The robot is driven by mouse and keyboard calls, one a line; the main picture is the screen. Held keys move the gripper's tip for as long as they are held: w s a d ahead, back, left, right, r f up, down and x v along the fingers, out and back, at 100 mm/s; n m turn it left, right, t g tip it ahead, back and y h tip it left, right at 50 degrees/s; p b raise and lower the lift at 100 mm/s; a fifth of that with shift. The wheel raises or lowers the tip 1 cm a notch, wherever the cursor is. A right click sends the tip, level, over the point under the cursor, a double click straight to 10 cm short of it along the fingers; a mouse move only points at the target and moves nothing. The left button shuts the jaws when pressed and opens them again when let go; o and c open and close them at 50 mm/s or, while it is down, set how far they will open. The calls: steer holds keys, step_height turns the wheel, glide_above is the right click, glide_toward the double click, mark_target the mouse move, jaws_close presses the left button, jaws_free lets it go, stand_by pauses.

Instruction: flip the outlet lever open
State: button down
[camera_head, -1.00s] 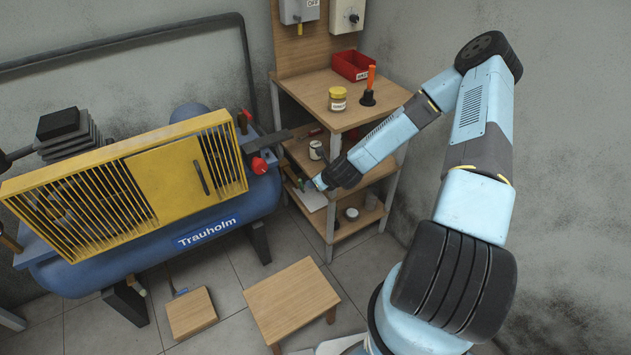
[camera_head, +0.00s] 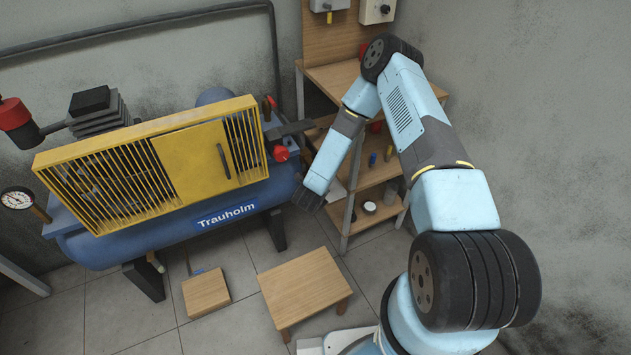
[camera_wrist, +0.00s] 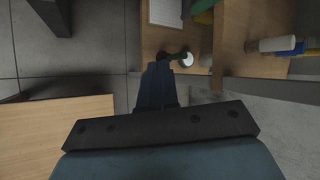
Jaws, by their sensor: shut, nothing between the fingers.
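The blue compressor (camera_head: 285,185) labelled Trauholm stands at left behind a yellow guard (camera_head: 190,150). At its right end are a red handle (camera_head: 281,153), a dark flat bar (camera_head: 289,130) and a small red part (camera_head: 270,102). I cannot tell for sure which of these is the outlet lever. My arm's dark wrist end (camera_head: 308,198) hangs just right of and below the red handle, apart from it in the picture. My gripper (camera_wrist: 157,72) is shut and empty in the wrist view, where no lever shows. Its fingers are not clear in the head view.
A wooden shelf unit (camera_head: 370,205) with jars and small items stands close behind my arm; its boards also show in the wrist view (camera_wrist: 225,40). A low wooden stool (camera_head: 305,285) and a small wooden block (camera_head: 206,293) are on the tiled floor. Open floor lies between them.

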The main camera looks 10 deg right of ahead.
steer(key=s+a+r+n+t+h, duration=0.2)
steer(key=s+a+n+t+h, duration=0.15)
steer(key=a+t+h, duration=0.35)
steer(key=w+d+g, duration=0.1)
steer(key=w+d, duration=0.5)
steer(key=w, duration=0.4)
steer(key=shift+w+d+f+g+y, duration=0.25)
steer(key=shift+d+f+g+y, duration=0.05)
steer(key=shift+a, duration=0.15)
stand_by(0.4)
